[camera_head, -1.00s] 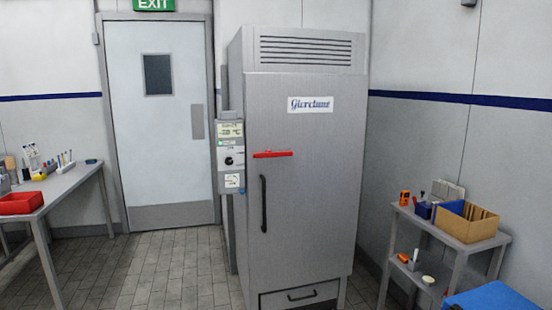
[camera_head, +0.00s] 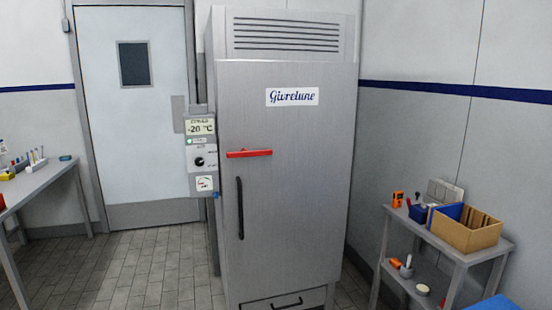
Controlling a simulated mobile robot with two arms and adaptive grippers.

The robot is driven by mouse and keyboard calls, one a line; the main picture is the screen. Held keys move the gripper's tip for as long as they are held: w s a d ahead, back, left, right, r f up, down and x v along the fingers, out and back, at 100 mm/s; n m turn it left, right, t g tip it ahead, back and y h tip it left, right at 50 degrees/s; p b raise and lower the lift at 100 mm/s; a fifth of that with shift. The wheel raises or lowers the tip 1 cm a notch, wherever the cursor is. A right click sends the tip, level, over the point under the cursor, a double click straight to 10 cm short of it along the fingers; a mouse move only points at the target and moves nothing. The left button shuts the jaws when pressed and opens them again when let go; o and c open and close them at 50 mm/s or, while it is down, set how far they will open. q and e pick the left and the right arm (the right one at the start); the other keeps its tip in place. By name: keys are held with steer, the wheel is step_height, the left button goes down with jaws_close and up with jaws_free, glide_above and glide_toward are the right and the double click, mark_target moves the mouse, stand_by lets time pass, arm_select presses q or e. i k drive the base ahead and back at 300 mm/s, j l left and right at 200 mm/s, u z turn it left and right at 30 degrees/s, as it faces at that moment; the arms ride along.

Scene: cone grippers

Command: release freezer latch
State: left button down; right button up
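The freezer (camera_head: 285,200) is a tall grey cabinet in the middle of the head view, with its door shut. Its red latch (camera_head: 249,153) lies horizontally across the left part of the door, under the white name label (camera_head: 292,97). A dark vertical handle (camera_head: 240,208) is on the door below the latch. A control panel (camera_head: 201,152) with a display reading -20 °C is on the freezer's left side. Neither of my grippers shows in the view.
A grey shelf cart (camera_head: 385,245) with a cardboard box (camera_head: 466,230) and small tools stands to the right. A grey table (camera_head: 45,184) is at the left. A pale door (camera_head: 138,110) is behind. The tiled floor (camera_head: 150,270) between table and freezer is clear.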

mark_target(244, 153)
steer(key=i+l, duration=0.3)
steer(key=i, duration=0.2)
steer(key=i+l, duration=0.25)
steer(key=i, duration=0.25)
steer(key=i+l, duration=0.3)
steer(key=i, duration=0.2)
